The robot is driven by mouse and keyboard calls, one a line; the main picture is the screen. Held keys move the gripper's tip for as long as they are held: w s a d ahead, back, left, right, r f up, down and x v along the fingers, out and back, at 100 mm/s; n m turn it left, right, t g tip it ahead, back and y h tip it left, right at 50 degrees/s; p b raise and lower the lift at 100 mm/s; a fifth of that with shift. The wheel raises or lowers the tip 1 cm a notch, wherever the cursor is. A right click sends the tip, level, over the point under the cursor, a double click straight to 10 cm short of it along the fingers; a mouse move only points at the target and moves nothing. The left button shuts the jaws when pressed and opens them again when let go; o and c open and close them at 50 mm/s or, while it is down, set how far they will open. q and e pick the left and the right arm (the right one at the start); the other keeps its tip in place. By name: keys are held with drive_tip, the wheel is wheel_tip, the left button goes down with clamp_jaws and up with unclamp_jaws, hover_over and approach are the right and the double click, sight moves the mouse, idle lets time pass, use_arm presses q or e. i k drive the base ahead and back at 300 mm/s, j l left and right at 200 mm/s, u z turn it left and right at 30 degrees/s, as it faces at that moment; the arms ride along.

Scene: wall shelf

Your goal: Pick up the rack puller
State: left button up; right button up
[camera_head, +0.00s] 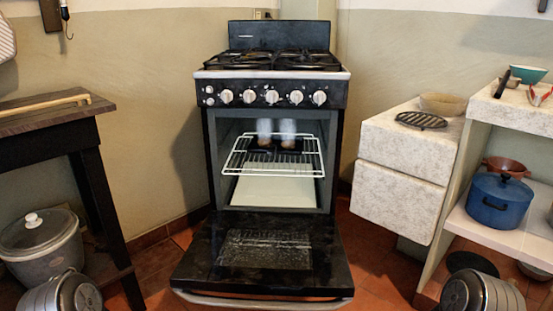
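A long, thin, light wooden tool (42,104), which looks like the rack puller, lies on the dark wooden table (25,121) at the left. It lies flat, slanting slightly across the tabletop, with its wider end near the table's right edge. Nothing covers it. Neither of my grippers shows in the head view; only rounded grey parts that appear to be my arms show at the bottom left and bottom right corners.
The stove's oven door (262,255) is folded down, jutting forward over the floor. A white wire rack (236,160) sits inside the oven. A lidded pot (42,240) stands under the table. A stone counter (410,150) and shelves with a blue pot (498,202) are at right.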

sight(78, 99)
drive_tip(key=j+z, duration=0.35)
drive_tip(key=j, duration=1.8)
drive_tip(key=k, duration=0.05)
